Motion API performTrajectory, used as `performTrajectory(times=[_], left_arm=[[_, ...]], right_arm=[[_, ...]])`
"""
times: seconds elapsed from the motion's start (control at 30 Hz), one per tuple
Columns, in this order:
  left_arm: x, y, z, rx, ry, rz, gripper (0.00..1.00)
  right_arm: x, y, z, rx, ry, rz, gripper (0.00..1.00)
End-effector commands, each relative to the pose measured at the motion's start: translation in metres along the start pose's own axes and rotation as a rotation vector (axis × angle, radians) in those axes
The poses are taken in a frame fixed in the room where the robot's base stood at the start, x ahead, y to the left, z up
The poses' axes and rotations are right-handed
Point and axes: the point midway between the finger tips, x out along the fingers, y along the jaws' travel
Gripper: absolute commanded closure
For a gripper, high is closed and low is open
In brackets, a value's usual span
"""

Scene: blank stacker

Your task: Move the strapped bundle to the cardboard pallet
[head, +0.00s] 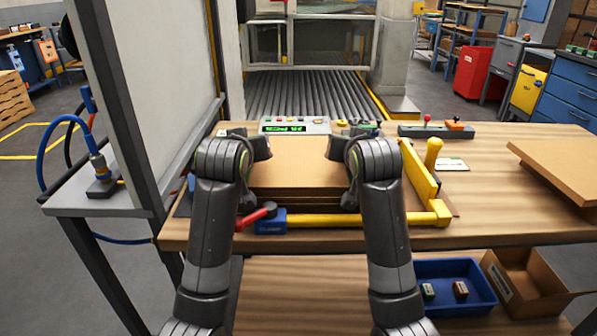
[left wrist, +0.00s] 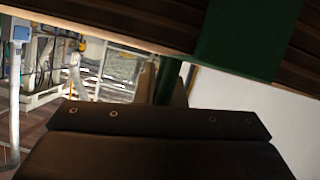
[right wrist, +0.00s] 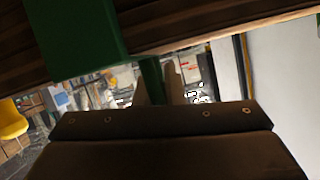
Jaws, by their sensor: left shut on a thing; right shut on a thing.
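The strapped bundle (head: 300,174), a brown stack of flat cardboard sheets, is at the middle of the workbench, between my two grippers. My left gripper (head: 258,150) is shut on its left side and my right gripper (head: 342,150) on its right side. Layered brown edges of the bundle cross the top of the left wrist view (left wrist: 120,28) and the right wrist view (right wrist: 190,28). A green strap (left wrist: 240,40) runs across them and also shows in the right wrist view (right wrist: 80,35). I cannot tell whether the bundle touches the bench. The cardboard pallet (head: 560,160) lies at the bench's right.
A yellow stop frame (head: 420,185) borders the bundle's right and front, with a blue clamp (head: 270,222) at front left. A control box (head: 295,126) stands behind. A grey panel (head: 150,90) rises at left.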

Motion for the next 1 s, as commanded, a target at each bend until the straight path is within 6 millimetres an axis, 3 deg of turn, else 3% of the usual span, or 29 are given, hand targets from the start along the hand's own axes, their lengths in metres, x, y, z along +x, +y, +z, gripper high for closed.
performTrajectory(times=[0.27,0.8,1.0], left_arm=[[-0.003,0.002,-0.006,-0.003,0.002,0.0,1.0],[-0.018,0.01,-0.044,-0.003,0.002,0.0,1.0],[-0.019,0.01,-0.047,-0.003,0.002,0.0,1.0]], right_arm=[[-0.003,-0.002,-0.006,0.003,0.002,0.0,1.0],[-0.018,-0.01,-0.044,0.003,0.002,0.0,1.0],[-0.019,-0.01,-0.047,0.003,0.002,0.0,1.0]])
